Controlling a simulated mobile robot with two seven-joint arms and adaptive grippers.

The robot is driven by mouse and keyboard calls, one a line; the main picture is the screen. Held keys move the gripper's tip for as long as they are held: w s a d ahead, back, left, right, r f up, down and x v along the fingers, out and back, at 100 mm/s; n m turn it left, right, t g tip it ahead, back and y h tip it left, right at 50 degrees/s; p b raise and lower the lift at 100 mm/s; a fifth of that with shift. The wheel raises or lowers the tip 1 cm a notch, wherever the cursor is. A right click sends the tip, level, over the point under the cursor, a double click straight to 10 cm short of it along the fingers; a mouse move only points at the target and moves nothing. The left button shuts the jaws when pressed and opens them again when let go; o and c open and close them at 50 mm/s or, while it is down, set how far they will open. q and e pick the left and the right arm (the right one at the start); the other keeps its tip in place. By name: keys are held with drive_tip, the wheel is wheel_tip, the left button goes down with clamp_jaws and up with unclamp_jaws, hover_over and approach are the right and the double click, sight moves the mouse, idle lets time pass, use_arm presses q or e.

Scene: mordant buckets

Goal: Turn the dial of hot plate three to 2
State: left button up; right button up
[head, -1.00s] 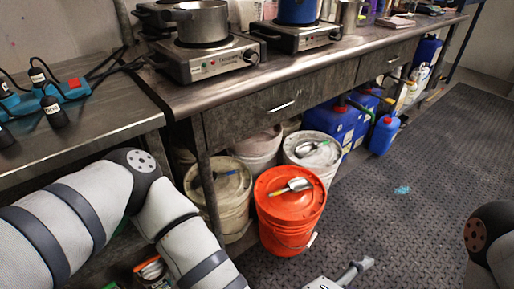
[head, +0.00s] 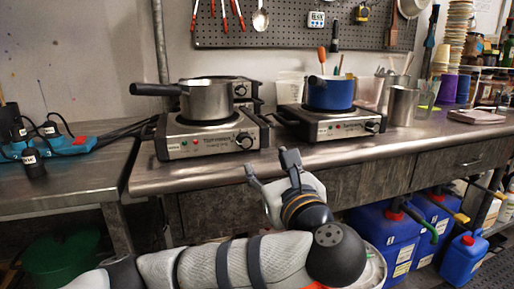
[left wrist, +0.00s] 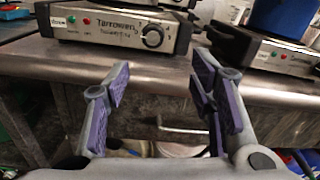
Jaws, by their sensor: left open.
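A hot plate (head: 190,146) with a steel pot (head: 208,100) stands at the bench's front left. Its black dial (head: 245,140) is on the right of its front panel; the dial also shows in the left wrist view (left wrist: 153,36). Another hot plate (head: 340,128) with a blue pot (head: 331,94) and a dial (head: 372,126) stands to the right. A third unit (head: 241,91) is partly hidden behind the steel pot. I cannot read which is number three. My left gripper (head: 269,163) is open and empty, below and in front of the front-left dial, apart from it. My right gripper is out of view.
The bench's front edge (head: 170,180) lies between my left gripper and the plates. A lower table (head: 65,180) with blue power strips (head: 75,145) is at left. Blue jugs (head: 390,236) stand under the bench. Bare bench top lies between the hot plates.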

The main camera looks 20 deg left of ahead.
sight(246, 144)
use_arm(q)
drive_tip(key=shift+n, duration=0.4)
drive_tip(key=b+x, duration=0.1)
drive_tip(key=x, duration=0.3)
drive_tip(key=b+x, duration=0.2)
drive_tip(key=x, duration=0.2)
drive_tip(key=a+b+x, duration=0.1)
drive_tip(key=x, duration=0.3)
drive_tip(key=shift+a+r, duration=0.1)
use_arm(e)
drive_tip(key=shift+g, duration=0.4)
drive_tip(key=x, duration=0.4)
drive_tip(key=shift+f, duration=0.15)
use_arm(q)
drive_tip(key=c, duration=1.2)
